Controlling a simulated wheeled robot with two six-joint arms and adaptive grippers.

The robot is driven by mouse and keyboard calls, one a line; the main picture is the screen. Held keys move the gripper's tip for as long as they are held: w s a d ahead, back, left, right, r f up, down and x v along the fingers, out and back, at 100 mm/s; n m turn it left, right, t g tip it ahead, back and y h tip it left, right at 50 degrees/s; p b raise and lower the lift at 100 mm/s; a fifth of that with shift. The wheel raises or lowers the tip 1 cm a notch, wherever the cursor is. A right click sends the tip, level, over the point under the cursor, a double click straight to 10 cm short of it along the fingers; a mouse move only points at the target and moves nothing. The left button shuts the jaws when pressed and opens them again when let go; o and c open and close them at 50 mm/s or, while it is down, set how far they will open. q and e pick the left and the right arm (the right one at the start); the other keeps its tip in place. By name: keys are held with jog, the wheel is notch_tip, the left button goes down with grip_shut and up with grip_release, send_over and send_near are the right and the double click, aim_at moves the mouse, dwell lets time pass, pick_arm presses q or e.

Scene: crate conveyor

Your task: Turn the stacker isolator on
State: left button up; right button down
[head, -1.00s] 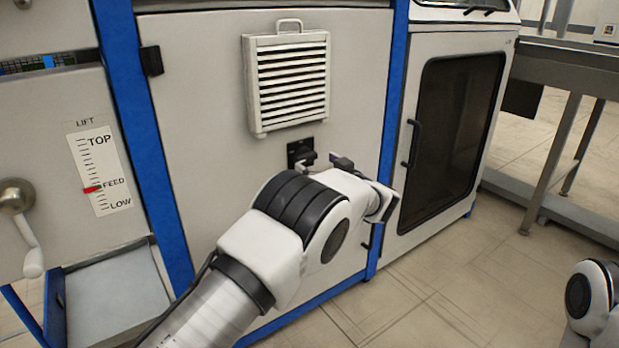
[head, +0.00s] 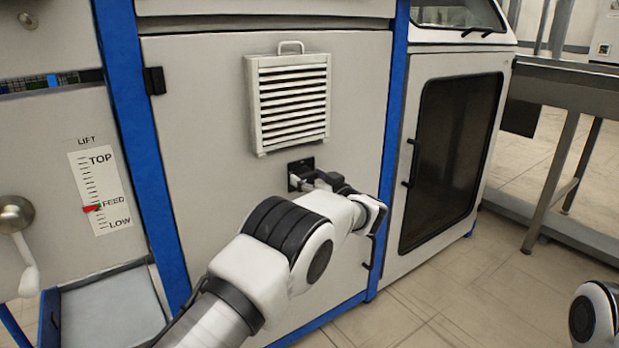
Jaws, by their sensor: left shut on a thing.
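The stacker isolator (head: 300,164) is a small black switch on the pale cabinet panel, below the louvred vent. My left gripper (head: 308,182) is at the isolator, shut on its handle. The fingers and my wrist hide most of the handle, so its angle cannot be made out. My right gripper is out of view; only part of my right arm shows at the lower right.
The louvred vent (head: 289,100) sticks out just above the isolator. A dark-windowed door (head: 439,160) with a black handle is to the right. A lift scale (head: 99,190) and a crank (head: 22,240) are at the left. Open floor lies at the lower right.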

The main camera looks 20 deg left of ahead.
pick_arm(q)
jog(key=m+p, duration=0.1)
jog(key=p, duration=0.1)
jog(key=m+p, duration=0.1)
jog(key=p, duration=0.2)
jog(key=m+p, duration=0.2)
jog(key=p, duration=0.1)
jog(key=shift+r, duration=0.25)
jog(key=shift+m, duration=0.6)
jog(key=shift+w+f+m+p, duration=0.15)
jog(key=shift+m+p, duration=0.45)
jog(key=shift+m, duration=0.3)
jog(key=m, duration=0.2)
jog(key=shift+d+f+m, duration=0.1)
jog(key=shift+m, duration=0.3)
jog(key=m, duration=0.3)
jog(key=shift+f+m, duration=0.1)
jog(key=shift+m, duration=0.2)
jog(key=m, duration=0.4)
jog(key=shift+f, duration=0.1)
